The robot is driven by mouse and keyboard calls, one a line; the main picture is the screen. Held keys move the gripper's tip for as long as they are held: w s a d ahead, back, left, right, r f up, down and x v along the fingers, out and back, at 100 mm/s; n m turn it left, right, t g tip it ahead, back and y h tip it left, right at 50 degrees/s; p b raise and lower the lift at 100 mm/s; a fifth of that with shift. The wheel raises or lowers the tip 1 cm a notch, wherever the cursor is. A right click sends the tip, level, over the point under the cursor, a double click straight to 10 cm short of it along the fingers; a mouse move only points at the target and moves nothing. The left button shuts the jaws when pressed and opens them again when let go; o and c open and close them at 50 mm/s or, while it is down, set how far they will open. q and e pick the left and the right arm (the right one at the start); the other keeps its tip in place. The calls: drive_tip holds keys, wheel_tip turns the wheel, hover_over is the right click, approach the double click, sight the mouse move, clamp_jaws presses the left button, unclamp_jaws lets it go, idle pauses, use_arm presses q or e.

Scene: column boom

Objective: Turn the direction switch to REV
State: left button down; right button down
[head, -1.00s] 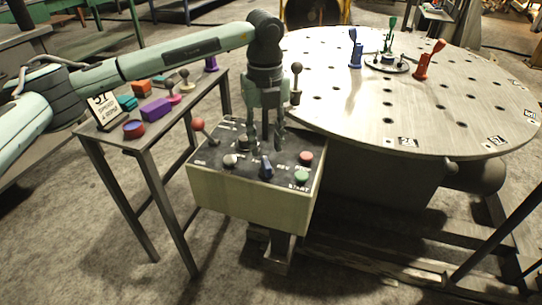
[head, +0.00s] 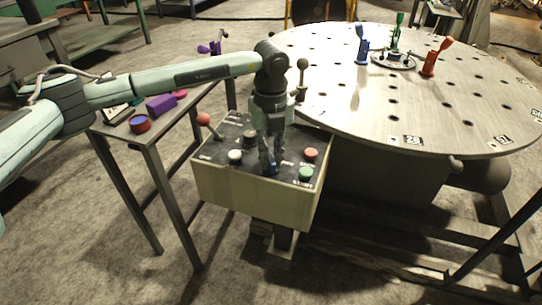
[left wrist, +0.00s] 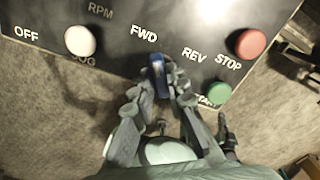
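The direction switch is a small blue knob (left wrist: 159,74) on the dark panel, below and between the FWD label (left wrist: 144,32) and the REV label (left wrist: 194,55). It stands nearly straight up and down in the left wrist view. My left gripper (head: 269,164) points down at the panel of the control box (head: 253,202). In the left wrist view its fingertips (left wrist: 160,82) lie close on both sides of the blue knob and appear to grip it. The head view shows only a bit of the knob below the fingers. My right gripper is not in view.
A red button (left wrist: 250,43) at STOP and a green button (left wrist: 218,92) at START lie right of the switch. A white knob (left wrist: 80,41) is left. A red-ball lever (head: 203,119) and black-ball lever (head: 302,64) rise nearby. A round table (head: 450,110) stands behind.

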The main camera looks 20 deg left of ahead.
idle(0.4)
use_arm(q)
drive_tip(key=shift+f+m+b, duration=0.1)
drive_tip(key=shift+m+b, duration=0.4)
drive_tip(key=shift+m, duration=0.5)
drive_tip(key=m+b, duration=0.4)
drive_tip(key=m, duration=0.4)
drive_tip(key=shift+m+b, duration=0.4)
drive_tip(key=shift+a+m+b, duration=0.1)
drive_tip(key=shift+m+b, duration=0.5)
drive_tip(key=shift+m, duration=1.1)
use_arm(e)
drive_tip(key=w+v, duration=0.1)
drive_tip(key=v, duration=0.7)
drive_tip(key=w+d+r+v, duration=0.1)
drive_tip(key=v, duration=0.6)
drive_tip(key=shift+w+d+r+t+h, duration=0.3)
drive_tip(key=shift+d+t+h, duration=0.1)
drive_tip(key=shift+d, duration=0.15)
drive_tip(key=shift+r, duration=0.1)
use_arm(q)
drive_tip(key=c, duration=1.5)
unclamp_jaws()
drive_tip(key=shift+c, duration=0.2)
